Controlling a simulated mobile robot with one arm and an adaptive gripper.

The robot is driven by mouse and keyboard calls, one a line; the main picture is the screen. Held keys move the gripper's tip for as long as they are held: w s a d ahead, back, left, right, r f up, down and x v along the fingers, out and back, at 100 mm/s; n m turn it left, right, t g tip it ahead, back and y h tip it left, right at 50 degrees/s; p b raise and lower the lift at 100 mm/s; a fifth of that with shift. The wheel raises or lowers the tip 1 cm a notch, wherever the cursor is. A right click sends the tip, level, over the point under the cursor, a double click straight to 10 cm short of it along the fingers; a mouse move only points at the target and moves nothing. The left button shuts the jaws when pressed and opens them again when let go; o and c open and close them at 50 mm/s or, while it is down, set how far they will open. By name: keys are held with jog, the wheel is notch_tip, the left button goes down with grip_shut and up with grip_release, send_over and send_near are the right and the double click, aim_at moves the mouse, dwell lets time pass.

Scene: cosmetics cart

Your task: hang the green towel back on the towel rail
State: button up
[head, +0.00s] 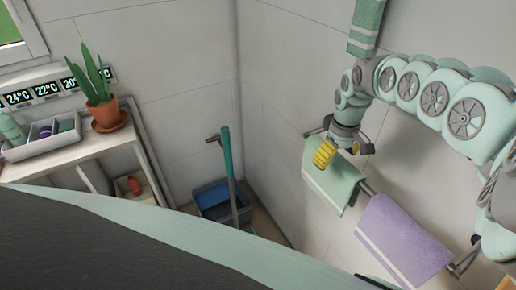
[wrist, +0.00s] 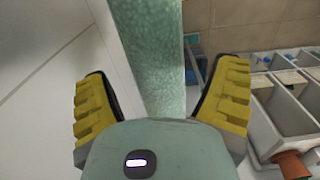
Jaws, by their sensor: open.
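A pale green towel (head: 335,182) with a white stripe hangs over the towel rail (head: 368,188) on the right wall, beside a purple towel (head: 405,238). My gripper (head: 324,153) is at the left end of the rail, at the top of the green towel. In the wrist view my gripper (wrist: 162,100) has its yellow fingers wide apart. Green cloth (wrist: 155,50) runs between them, with gaps to both fingers in the picture. My gripper and wrist hide part of the rail's left end and the towel's upper edge.
A green banded strip (head: 367,22) hangs higher on the wall; I cannot tell what it is. A blue-grey bucket (head: 212,200) with a teal-handled tool stands in the corner. A white shelf (head: 85,150) with a potted plant (head: 106,112) is at left.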

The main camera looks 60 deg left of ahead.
notch_tip(320, 180, up, 11)
jog(key=shift+w+f, duration=0.1)
jog(key=shift+f, duration=0.1)
jog(key=shift+r, duration=0.2)
